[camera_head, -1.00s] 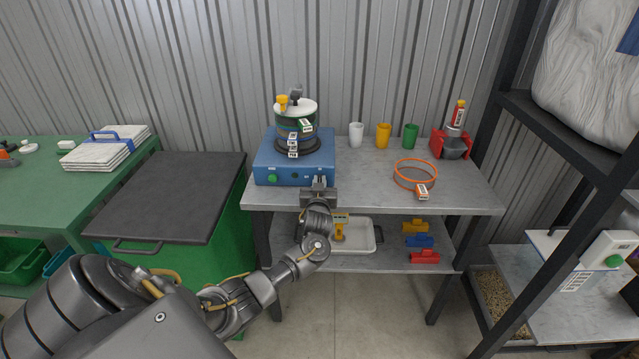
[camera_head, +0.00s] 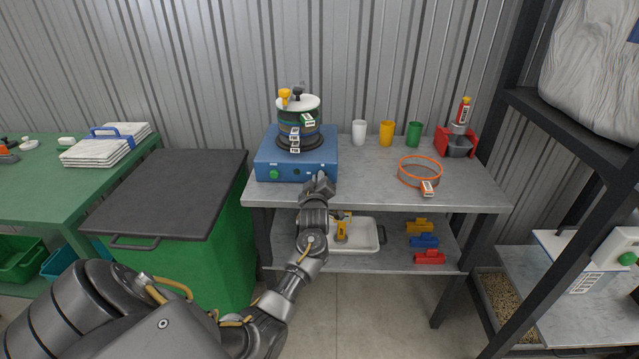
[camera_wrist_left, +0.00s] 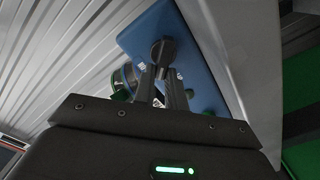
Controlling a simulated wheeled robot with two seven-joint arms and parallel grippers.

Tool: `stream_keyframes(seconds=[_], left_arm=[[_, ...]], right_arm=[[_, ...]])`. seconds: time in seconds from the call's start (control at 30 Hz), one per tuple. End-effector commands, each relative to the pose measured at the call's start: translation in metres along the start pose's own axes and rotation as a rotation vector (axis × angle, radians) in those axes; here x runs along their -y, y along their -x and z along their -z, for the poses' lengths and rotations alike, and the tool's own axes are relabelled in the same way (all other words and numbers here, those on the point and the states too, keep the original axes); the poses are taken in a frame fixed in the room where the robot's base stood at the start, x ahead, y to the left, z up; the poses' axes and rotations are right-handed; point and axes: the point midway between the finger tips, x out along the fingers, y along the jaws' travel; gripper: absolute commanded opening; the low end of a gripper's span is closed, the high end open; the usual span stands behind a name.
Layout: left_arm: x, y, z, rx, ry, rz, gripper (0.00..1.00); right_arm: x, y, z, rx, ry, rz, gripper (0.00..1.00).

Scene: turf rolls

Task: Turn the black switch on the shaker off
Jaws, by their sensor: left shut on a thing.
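The shaker (camera_head: 265,160) is a blue box at the back left of the grey table, with a stack of sieves (camera_head: 290,122) on top. Its front face has a green button (camera_head: 274,174) at the left. My left gripper (camera_head: 322,178) is at the right part of this front face and hides the switch in the head view. In the left wrist view the black switch (camera_wrist_left: 162,50) stands out from the blue face (camera_wrist_left: 195,60), between the tips of my gripper's fingers (camera_wrist_left: 162,75), which are shut on it. My right gripper is not in view.
An orange-rimmed sieve (camera_head: 420,172), several cups (camera_head: 386,133) and a red holder (camera_head: 458,142) stand on the table to the right. A white tray (camera_head: 365,232) is on the lower shelf. A green bin with a black lid (camera_head: 170,190) stands left.

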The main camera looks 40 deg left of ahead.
Motion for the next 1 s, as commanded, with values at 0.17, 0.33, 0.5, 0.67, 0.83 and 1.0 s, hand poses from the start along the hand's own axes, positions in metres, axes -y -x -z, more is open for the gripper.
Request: stream_keyframes(seconds=[0.17,0.33,0.5,0.67,0.83,1.0], left_arm=[[0.005,0.0,-0.002,-0.001,0.17,0.001,0.0],[0.007,0.0,-0.003,-0.002,0.332,0.001,0.0],[0.01,0.0,-0.004,-0.001,0.487,0.001,0.0],[0.012,0.0,-0.004,-0.002,0.616,0.0,0.0],[0.013,0.0,-0.005,-0.001,0.725,0.001,0.0],[0.013,0.0,-0.006,0.0,0.801,0.001,0.0]], right_arm=[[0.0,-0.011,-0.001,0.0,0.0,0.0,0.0],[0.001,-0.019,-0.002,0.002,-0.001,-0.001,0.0],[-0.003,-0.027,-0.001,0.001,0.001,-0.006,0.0],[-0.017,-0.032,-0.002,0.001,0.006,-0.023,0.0],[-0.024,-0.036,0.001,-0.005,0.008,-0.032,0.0],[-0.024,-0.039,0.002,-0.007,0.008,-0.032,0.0]])
